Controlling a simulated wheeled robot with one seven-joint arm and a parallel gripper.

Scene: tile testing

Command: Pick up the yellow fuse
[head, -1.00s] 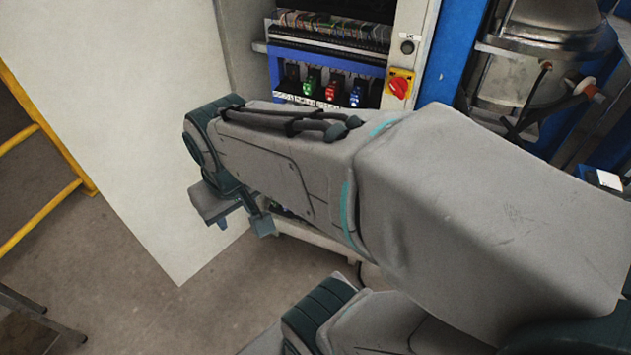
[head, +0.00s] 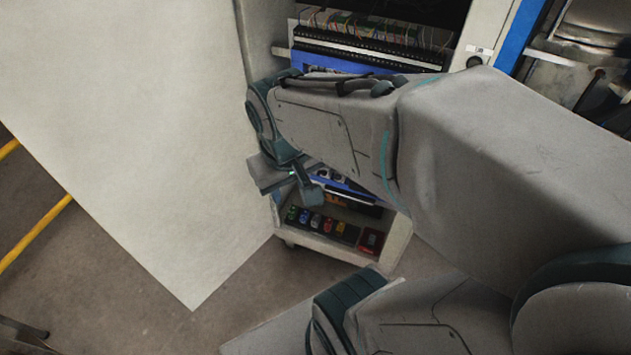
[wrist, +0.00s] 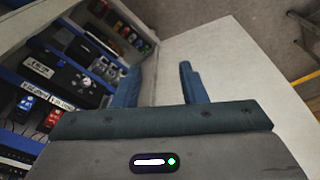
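The yellow fuse (head: 340,228) is small and stands in a row of coloured fuses on the bottom shelf of the open cabinet, to the right of a red one. My gripper (head: 288,187) hangs in front of the cabinet, above and left of the row, clearly apart from the yellow fuse. In the wrist view my gripper (wrist: 162,84) has its two blue fingers spread, with nothing between them. The bottom shelf shows at the top left there, too small to pick out the yellow fuse surely.
The row also holds green, blue and red fuses (head: 316,221); a red box (head: 371,239) sits to its right. A wide white door panel (head: 150,120) stands open left of the cabinet (head: 398,240). Yellow rails (head: 35,235) stand at far left. My arm covers much of the cabinet.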

